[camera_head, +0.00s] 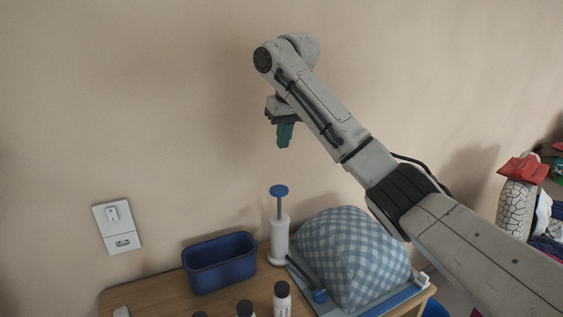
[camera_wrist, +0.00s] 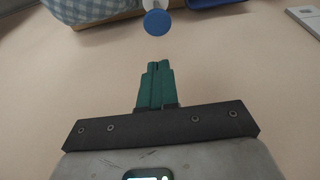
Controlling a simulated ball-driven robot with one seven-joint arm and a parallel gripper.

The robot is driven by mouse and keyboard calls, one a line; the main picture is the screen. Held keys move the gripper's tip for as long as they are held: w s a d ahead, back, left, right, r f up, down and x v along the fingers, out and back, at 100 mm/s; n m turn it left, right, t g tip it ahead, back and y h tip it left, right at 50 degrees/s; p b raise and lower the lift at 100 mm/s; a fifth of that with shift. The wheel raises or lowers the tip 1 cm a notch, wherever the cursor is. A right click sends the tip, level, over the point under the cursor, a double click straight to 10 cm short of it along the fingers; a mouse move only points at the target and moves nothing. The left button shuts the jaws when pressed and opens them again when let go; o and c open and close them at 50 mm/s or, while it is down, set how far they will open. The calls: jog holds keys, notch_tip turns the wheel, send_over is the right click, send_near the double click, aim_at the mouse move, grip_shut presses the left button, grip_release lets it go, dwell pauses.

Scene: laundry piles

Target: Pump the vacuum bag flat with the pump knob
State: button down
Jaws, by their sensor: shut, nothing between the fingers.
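The pump is a white cylinder (camera_head: 279,242) standing upright on the table, with a round blue pump knob (camera_head: 279,190) raised on a grey rod. The knob also shows in the wrist view (camera_wrist: 157,22). The vacuum bag (camera_head: 352,255) is a puffed-up blue checkered dome to the right of the pump; part of it shows in the wrist view (camera_wrist: 100,12). A dark hose with a blue end piece (camera_head: 319,295) lies at the bag's front. My gripper (camera_head: 283,145), with green fingers, is shut and empty above the knob, clear of it. Its fingers (camera_wrist: 158,68) are together in the wrist view.
A dark blue bin (camera_head: 220,262) stands left of the pump. Several dark-capped white bottles (camera_head: 282,300) stand at the table's front. A wall switch (camera_head: 117,227) is at the left. A crackle-patterned vase (camera_head: 515,208) with red cloth is at the right. The air around my gripper is free.

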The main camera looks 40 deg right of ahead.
aim_at(279, 190)
jog(key=x, duration=0.8)
jog(key=s+p+x, duration=0.1)
jog(key=x, duration=0.3)
jog(key=shift+w+a+f, duration=0.1)
jog(key=shift+a+f, duration=0.05)
jog(key=shift+f, duration=0.65)
notch_tip(279, 190, down, 8)
jog(key=shift+f, duration=0.25)
notch_tip(279, 190, up, 5)
jog(key=p, duration=0.4)
jog(key=shift+a+p, duration=0.1)
jog(key=shift+p, duration=0.2)
jog(key=b+v, duration=0.2)
jog(key=v, duration=0.7)
jog(key=shift+r, duration=0.45)
